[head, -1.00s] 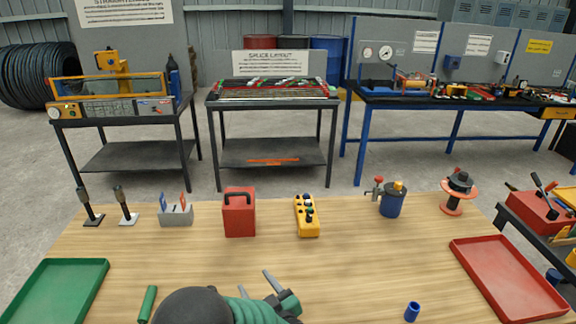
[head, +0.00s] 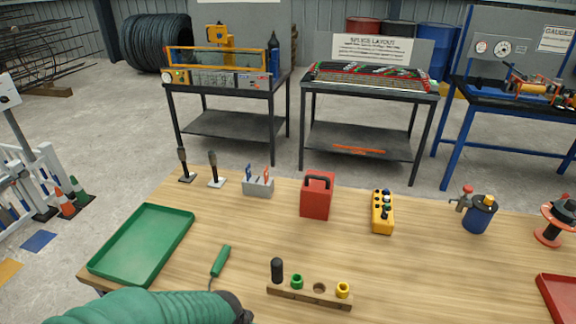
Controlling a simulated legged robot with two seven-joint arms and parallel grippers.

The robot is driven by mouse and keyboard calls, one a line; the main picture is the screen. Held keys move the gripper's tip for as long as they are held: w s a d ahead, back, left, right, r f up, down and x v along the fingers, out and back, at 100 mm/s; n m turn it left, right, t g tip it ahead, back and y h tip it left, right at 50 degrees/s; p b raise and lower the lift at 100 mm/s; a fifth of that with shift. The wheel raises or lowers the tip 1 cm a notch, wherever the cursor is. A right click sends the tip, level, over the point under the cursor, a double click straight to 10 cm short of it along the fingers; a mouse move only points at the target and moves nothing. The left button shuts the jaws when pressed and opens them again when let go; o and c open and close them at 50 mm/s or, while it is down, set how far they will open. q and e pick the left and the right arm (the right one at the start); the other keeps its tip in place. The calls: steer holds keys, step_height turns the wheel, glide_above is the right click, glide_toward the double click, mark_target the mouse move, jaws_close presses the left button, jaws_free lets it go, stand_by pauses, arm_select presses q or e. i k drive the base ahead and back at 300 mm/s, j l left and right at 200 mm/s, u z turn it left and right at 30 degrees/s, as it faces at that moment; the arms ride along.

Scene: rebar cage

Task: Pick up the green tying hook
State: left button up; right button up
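The green tying hook (head: 220,262) lies on the wooden table in the head view, just right of the green tray. Its green handle points away from me, and its thin dark shaft runs toward me, partly hidden near my arm. My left arm comes in from the lower left, with its dark end joint a little below and right of the hook, apart from the handle. The fingers of my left gripper do not show. My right arm and gripper are out of the picture.
A green tray (head: 143,245) sits left of the hook. A wooden block (head: 309,295) with a black peg and coloured rings lies to the right. Behind are a grey holder (head: 258,187), a red box (head: 317,195) and a yellow controller (head: 382,212).

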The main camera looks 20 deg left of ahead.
mark_target(217, 266)
steer(key=u, duration=1.15)
